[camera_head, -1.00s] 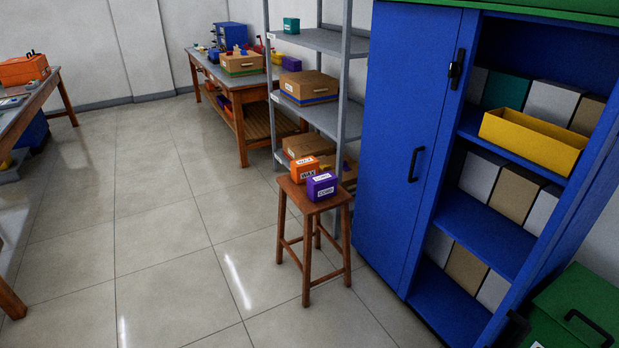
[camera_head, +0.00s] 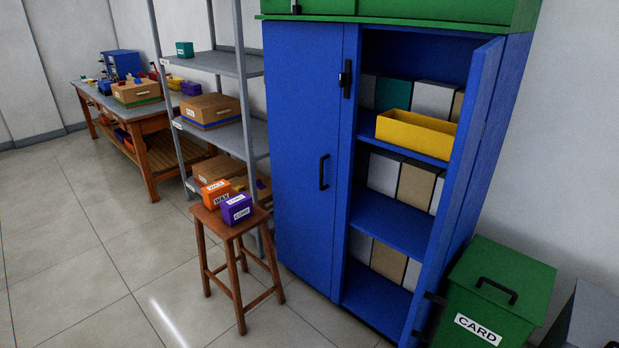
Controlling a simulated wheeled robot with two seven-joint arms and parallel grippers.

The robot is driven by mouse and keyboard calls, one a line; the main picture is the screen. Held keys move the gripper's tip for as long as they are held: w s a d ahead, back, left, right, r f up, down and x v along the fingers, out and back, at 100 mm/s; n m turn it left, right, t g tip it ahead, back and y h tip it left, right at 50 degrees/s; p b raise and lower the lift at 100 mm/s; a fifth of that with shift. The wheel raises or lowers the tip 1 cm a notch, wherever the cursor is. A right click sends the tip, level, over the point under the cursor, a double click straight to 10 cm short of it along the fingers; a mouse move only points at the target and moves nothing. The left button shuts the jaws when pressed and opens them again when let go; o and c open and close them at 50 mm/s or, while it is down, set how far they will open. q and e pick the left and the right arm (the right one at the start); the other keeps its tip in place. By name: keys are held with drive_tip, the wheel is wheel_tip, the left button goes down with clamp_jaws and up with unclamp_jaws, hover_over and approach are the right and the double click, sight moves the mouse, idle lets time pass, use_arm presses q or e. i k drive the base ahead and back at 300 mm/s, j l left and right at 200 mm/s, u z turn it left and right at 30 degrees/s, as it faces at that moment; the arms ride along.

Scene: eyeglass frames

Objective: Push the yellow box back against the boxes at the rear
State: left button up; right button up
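The yellow box (camera_head: 415,136) is an open-topped tray on the upper shelf of the blue cabinet (camera_head: 309,150). It sits at the front of the shelf, and its near end seems to stick out past the shelf edge. Behind it at the rear stand several boxes: a teal box (camera_head: 393,94), a white box (camera_head: 433,98) and a tan box (camera_head: 457,106). A gap of shelf seems to lie between them and the yellow box, but its depth is hard to tell. Neither of my grippers is in view.
The cabinet's right door (camera_head: 464,165) stands open towards me; the left one is shut. A wooden stool (camera_head: 233,232) with an orange box (camera_head: 216,193) and a purple box (camera_head: 236,209) stands front left. A green CARD bin (camera_head: 497,290) stands at right. Floor before the cabinet is clear.

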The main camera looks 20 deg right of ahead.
sight(429, 137)
drive_tip(key=i+z, duration=0.1)
drive_tip(key=z, duration=0.4)
drive_tip(key=i+j+z, duration=0.1)
drive_tip(key=z, duration=0.35)
drive_tip(key=i+z, duration=0.1)
drive_tip(key=z, duration=0.4)
drive_tip(key=j+z, duration=0.2)
drive_tip(key=z, duration=0.25)
drive_tip(key=i, duration=0.05)
